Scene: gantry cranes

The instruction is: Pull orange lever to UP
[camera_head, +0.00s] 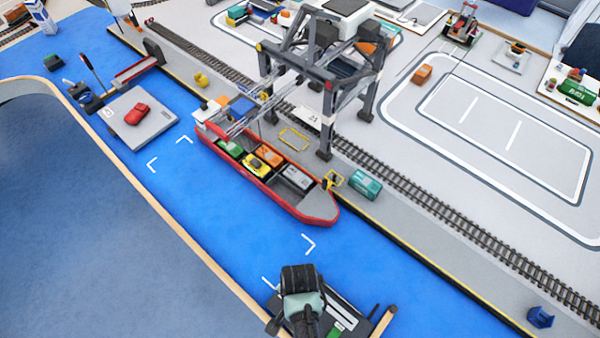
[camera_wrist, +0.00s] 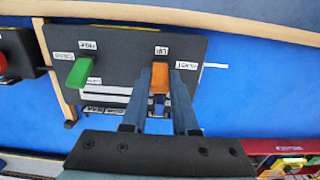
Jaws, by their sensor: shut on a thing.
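The orange lever (camera_wrist: 160,78) stands on a dark control panel (camera_wrist: 120,50) in the wrist view. A label reading UP (camera_wrist: 161,50) is just beyond its end, and another label lies to its right. My gripper (camera_wrist: 161,92) has one finger on each side of the lever and is shut on it. The lever's lower part is partly hidden between the fingers. In the head view my gripper (camera_head: 303,318) is over the panel (camera_head: 352,318) at the bottom, and the arm hides the orange lever.
A green lever (camera_wrist: 79,72) with its own labels is left of the orange one. A wooden rim (camera_wrist: 250,27) runs beyond the panel. In the head view a red ship (camera_head: 318,208) with cargo lies on the blue water under a grey gantry crane (camera_head: 325,120).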

